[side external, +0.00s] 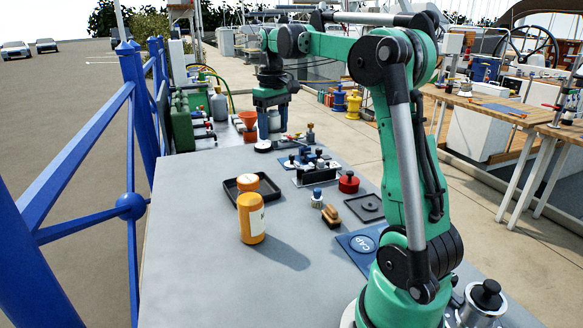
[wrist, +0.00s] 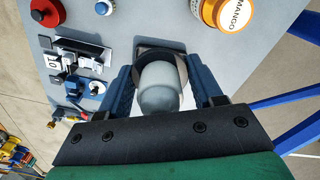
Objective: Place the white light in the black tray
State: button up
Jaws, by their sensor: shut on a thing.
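My gripper (side external: 272,128) is shut on the white light, above the far part of the grey table. In the wrist view the white light (wrist: 160,84), pale with a greyer rounded end, sits between the two blue fingers (wrist: 160,92). In the side view only a little of it shows between the fingers. The black tray (side external: 229,188) lies on the table nearer my base than the gripper, apart from it.
An orange bottle (side external: 252,222) stands beside the tray and hides part of it. The table's front left is clear.

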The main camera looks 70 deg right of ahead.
aim_at(279, 214)
jog(key=shift+s+d+f, duration=0.15)
jog(key=shift+d+f, duration=0.2)
notch_tip(279, 214, down, 19)
jog(key=shift+f, duration=0.1)
jog(key=shift+f, duration=0.1)
jog(key=o, duration=1.3)
jog(key=shift+c, duration=0.2)
notch_tip(279, 214, up, 11)
jog(key=shift+r, duration=0.65)
jog(key=shift+c, duration=0.9)
